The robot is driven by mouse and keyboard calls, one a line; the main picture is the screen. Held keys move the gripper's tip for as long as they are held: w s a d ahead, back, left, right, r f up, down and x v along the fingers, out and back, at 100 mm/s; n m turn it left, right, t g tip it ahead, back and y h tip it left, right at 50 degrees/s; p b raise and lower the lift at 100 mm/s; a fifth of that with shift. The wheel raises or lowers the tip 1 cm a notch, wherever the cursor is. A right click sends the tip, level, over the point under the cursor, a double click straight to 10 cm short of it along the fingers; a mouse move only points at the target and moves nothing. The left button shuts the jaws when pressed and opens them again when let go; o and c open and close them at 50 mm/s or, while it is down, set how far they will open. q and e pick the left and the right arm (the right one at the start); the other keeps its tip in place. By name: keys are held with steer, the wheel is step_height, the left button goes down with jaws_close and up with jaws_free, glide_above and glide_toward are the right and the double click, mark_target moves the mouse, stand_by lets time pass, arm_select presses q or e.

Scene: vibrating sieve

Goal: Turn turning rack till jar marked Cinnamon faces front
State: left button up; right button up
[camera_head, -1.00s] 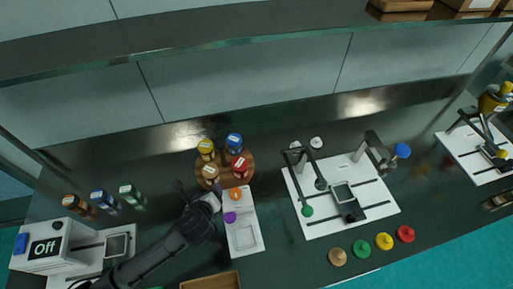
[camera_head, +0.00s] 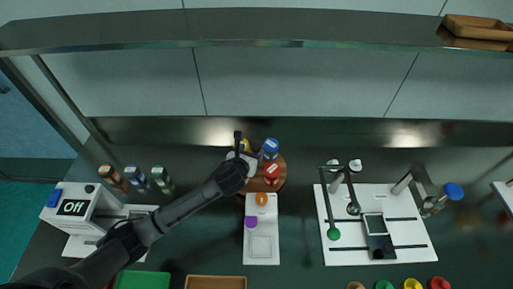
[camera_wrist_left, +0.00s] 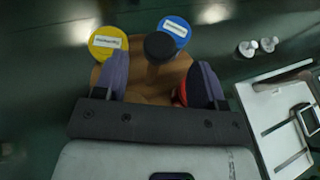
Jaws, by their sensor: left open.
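The round wooden turning rack (camera_head: 281,182) stands at the back middle of the table. It also shows in the left wrist view (camera_wrist_left: 143,88). It carries a yellow-lidded jar (camera_wrist_left: 108,42), a blue-lidded jar (camera_head: 271,146) and a red-lidded jar (camera_head: 272,171). The lid labels are too small to read. The orange-brown jar seen earlier is hidden behind my gripper or arm. My left gripper (camera_head: 240,143) is over the rack's left side, open. In the left wrist view its fingers (camera_wrist_left: 160,80) stand apart, with a black round knob (camera_wrist_left: 160,47) beyond and between them. My right gripper is out of view.
A white tray (camera_head: 262,250) with orange and purple pieces lies in front of the rack. Several small jars (camera_head: 136,178) and a white device reading Off (camera_head: 72,208) stand left. A white board with stands (camera_head: 340,255) is right. A shelf (camera_head: 300,30) runs behind.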

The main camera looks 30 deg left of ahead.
mark_target(256, 146)
arm_select(q)
steer(key=shift+b+x, duration=0.5)
steer(key=shift+x, duration=2.2)
jaws_close()
